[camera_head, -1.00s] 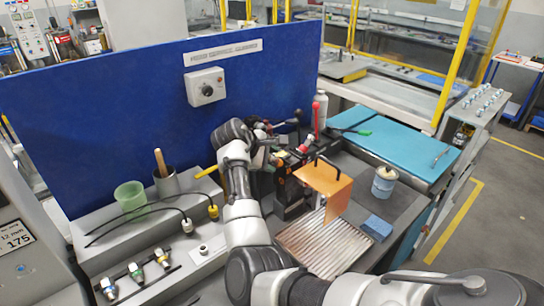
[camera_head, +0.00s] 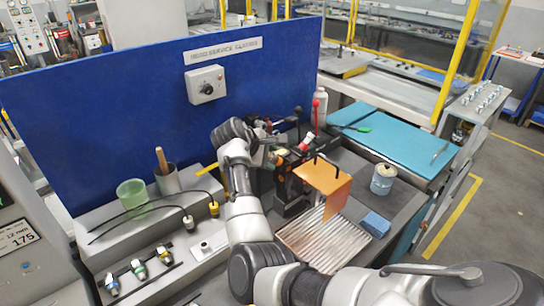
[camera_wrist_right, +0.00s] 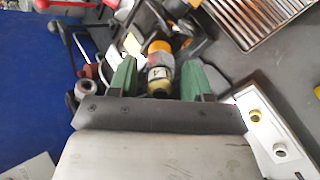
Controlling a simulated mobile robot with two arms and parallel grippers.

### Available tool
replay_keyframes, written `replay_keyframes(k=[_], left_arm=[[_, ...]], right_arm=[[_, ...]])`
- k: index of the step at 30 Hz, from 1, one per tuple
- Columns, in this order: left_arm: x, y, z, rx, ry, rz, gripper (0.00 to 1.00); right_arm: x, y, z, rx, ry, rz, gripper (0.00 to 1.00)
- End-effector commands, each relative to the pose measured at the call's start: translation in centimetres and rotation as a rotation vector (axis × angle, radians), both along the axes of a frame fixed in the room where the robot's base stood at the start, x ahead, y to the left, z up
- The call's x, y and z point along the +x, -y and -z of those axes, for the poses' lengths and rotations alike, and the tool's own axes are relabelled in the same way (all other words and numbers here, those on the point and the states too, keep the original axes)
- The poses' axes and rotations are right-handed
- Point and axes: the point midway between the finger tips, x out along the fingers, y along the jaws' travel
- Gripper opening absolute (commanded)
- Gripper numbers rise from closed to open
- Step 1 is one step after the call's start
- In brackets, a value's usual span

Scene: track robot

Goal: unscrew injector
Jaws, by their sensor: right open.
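An injector (camera_wrist_right: 159,66) with an orange band, a white label and a yellowish end shows in the right wrist view. My right gripper (camera_wrist_right: 158,76) is open, with one green finger on each side of it; contact cannot be told. In the head view my right gripper (camera_head: 268,150) is at the dark clamping fixture (camera_head: 290,188), and my own wrist hides much of the injector. Several other injectors (camera_head: 139,269) with coloured bands lie in a rack at the lower left. My left gripper is not in view.
An orange guard plate (camera_head: 324,178) stands right of the fixture, above a ribbed metal tray (camera_head: 325,243). A red-knobbed lever (camera_head: 316,116) rises behind. A blue sponge (camera_head: 376,224) and a tin (camera_head: 383,180) stand to the right. A blue panel (camera_head: 100,120) closes off the back.

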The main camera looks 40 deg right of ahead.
Motion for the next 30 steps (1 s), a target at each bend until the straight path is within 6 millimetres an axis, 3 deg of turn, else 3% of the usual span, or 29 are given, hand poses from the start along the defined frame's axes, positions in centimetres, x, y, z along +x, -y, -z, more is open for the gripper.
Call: replay_keyframes(k=[7, 30], left_arm=[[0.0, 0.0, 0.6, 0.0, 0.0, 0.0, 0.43], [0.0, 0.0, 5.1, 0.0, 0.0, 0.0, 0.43]], right_arm=[[0.0, 0.0, 0.2, 0.004, 0.059, 0.058, 0.49], [0.0, 0.0, 0.2, 0.056, 0.705, 0.707, 0.49]])
